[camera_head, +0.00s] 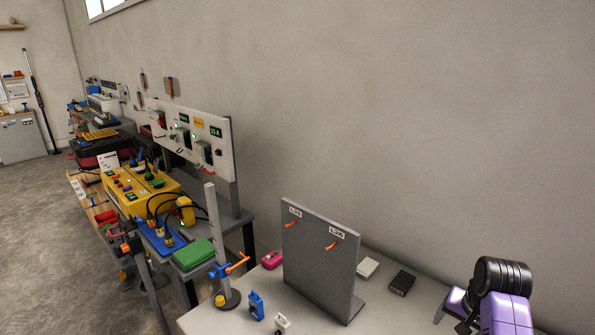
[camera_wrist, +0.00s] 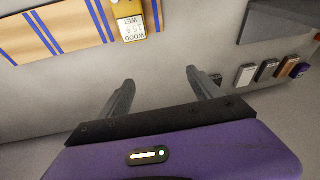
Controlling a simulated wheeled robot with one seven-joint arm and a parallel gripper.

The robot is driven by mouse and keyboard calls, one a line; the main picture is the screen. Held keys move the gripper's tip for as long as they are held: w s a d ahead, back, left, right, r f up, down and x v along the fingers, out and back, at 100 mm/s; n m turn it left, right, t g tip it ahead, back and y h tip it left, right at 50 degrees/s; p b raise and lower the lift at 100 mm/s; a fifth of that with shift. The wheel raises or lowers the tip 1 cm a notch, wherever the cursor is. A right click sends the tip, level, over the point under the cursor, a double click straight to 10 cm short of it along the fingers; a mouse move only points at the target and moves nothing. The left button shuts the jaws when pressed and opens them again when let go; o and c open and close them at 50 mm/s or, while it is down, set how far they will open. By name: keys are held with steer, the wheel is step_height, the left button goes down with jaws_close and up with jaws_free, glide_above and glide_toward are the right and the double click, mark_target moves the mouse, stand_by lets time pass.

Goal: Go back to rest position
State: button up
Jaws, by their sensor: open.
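My gripper (camera_wrist: 159,76) is open in the wrist view, its two grey fingers spread apart with nothing between them. Only the pale surface shows between and beyond the fingertips.
In the wrist view, a wooden board with blue stripes (camera_wrist: 72,27) carries a "WOOD WET" label (camera_wrist: 131,28). Several small blocks (camera_wrist: 267,69) sit at right. In the head view, a grey upright panel (camera_head: 318,262) with orange hooks stands on the table, beside a white block (camera_head: 368,267) and black block (camera_head: 401,282).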

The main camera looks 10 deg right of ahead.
steer(key=s+a+r+n+t+h+b, duration=0.1)
steer(key=s+a+r+n+t, duration=0.25)
steer(key=s+a+t, duration=0.45)
steer(key=s+a+r+n+t+h+b, duration=0.1)
steer(key=s+a+r+n+t, duration=0.25)
steer(key=s+a+t, duration=0.45)
steer(key=s+a+n+g+y, duration=0.1)
steer(key=s+a, duration=0.4)
steer(key=s, duration=0.5)
steer(key=s+a+n+g+y, duration=0.1)
steer(key=s+a+g+y, duration=0.1)
steer(key=s, duration=0.9)
steer(key=a+g, duration=0.1)
steer(key=a, duration=0.1)
steer(key=shift+s+a+n+y+b, duration=0.3)
steer(key=shift+a+b, duration=0.1)
steer(key=shift+f, duration=0.15)
stand_by(0.6)
